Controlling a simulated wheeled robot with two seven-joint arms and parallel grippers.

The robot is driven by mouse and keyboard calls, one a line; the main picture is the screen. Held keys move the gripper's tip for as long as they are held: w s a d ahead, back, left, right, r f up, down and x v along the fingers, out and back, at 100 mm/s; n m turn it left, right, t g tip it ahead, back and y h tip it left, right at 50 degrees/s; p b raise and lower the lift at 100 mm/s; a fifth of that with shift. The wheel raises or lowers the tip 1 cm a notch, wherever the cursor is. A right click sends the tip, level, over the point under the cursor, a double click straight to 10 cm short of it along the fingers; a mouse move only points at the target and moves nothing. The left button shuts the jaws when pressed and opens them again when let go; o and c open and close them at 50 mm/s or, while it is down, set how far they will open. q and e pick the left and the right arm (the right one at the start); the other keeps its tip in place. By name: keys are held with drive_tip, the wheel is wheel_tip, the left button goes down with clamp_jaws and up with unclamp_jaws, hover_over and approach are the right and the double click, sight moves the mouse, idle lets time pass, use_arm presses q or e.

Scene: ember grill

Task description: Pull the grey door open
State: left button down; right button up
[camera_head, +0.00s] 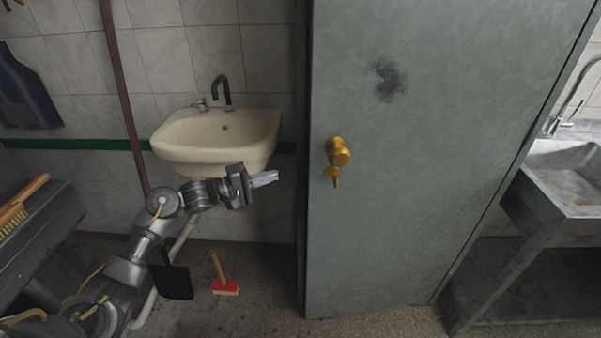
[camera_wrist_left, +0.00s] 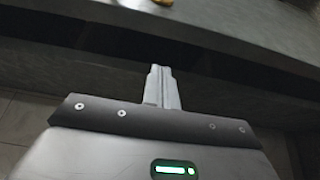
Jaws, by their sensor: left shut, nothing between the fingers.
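The grey door (camera_head: 420,215) stands upright at the centre right of the head view, with a dark smudge high on it. A brass knob (camera_head: 338,152) with a small lever or key piece (camera_head: 333,175) below it sits near the door's left edge. My left gripper (camera_head: 276,176) is shut and empty, left of the knob and a little lower, apart from it and pointing right. In the left wrist view the shut fingers (camera_wrist_left: 161,88) point at a grey surface (camera_wrist_left: 200,30), with a bit of brass at the top edge. My right gripper is not in view.
A cream washbasin (camera_head: 218,140) with a black tap is on the tiled wall behind my left gripper. A stone sink (camera_head: 570,180) is at the right. A dark bench (camera_head: 45,225) is at the left.

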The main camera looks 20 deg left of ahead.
use_arm(q)
drive_tip(key=shift+p+x, duration=0.4)
drive_tip(key=shift+x, duration=4.6)
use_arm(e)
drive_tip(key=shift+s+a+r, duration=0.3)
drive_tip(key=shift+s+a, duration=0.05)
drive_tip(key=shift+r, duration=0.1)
